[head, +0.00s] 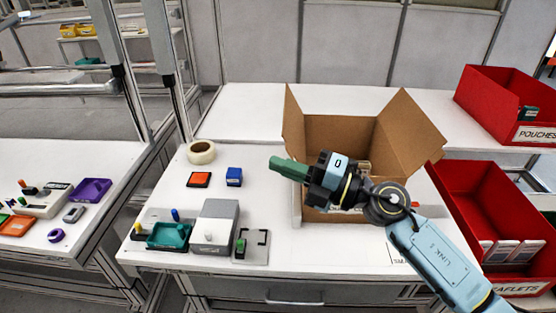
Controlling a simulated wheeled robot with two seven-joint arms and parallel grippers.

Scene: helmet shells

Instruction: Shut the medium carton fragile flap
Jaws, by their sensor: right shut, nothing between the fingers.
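The brown cardboard carton (338,130) stands on the white table, right of the middle, with its top open. Its left flap (293,122) stands up steeply and its right flap (410,130) leans outward to the right. I cannot read a fragile mark on any flap. My right gripper (276,164) comes in from the lower right, across the carton's front. Its green fingers are shut and empty, pointing left, with the tips just left of the carton in the picture. The gripper and arm hide much of the carton's front and inside. My left gripper is not in view.
Red bins (470,205) stand to the right of the carton. A tape roll (201,152), an orange-topped pad (199,180), a blue box (234,177), a teal tray (168,235) and a grey box (214,227) are on the left. The table behind the carton is clear.

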